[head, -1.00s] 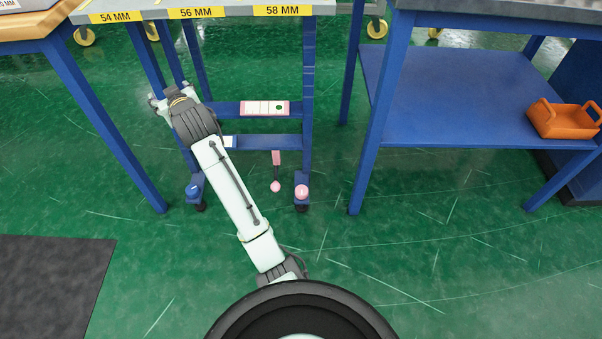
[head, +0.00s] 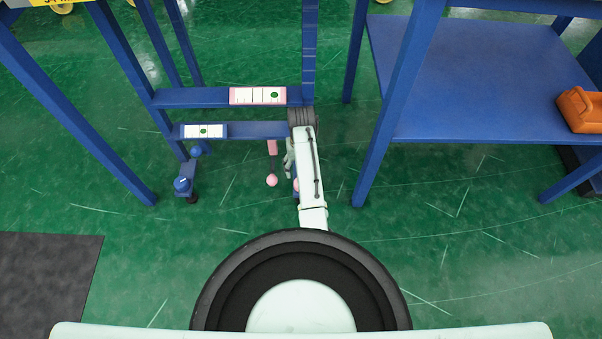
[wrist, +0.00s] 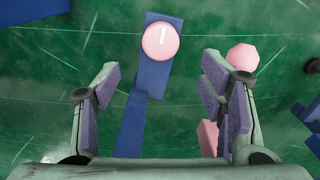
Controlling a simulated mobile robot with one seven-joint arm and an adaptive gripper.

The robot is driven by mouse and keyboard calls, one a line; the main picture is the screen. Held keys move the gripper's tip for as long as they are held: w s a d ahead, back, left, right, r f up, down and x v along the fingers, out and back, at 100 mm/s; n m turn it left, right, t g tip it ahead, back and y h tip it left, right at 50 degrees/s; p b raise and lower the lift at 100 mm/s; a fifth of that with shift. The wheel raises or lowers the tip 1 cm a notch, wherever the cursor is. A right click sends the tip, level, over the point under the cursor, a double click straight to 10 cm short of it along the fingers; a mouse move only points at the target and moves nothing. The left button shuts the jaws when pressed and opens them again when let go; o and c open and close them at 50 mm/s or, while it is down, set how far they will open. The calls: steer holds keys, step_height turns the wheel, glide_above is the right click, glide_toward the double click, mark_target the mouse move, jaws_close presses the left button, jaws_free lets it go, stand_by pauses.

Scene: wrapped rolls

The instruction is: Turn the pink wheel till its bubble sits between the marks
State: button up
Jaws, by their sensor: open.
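The pink wheel (wrist: 160,41) is a round disc with a white mark, on a blue foot. In the wrist view it sits just beyond and between my gripper's fingertips; in the head view my arm hides most of it. My gripper (wrist: 158,80) is open and empty, its purple-padded fingers spread wide, not visibly touching the wheel. The pink-framed level (head: 258,95) lies on the upper blue crossbar. Its green bubble (head: 274,95) is near the right end, right of the marks.
A pink ball knob (wrist: 242,57) on a lever is close by the right finger. A blue-framed level (head: 203,131) and a blue wheel (head: 182,184) are at left. Blue table legs stand on both sides. An orange basket (head: 580,108) is at right.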

step_height(320, 180, down, 10)
steer(key=shift+s+f+b, duration=0.1)
steer(key=shift+s+b, duration=0.05)
steer(key=shift+b, duration=0.95)
steer(key=c, duration=1.2)
steer(key=shift+o, duration=0.2)
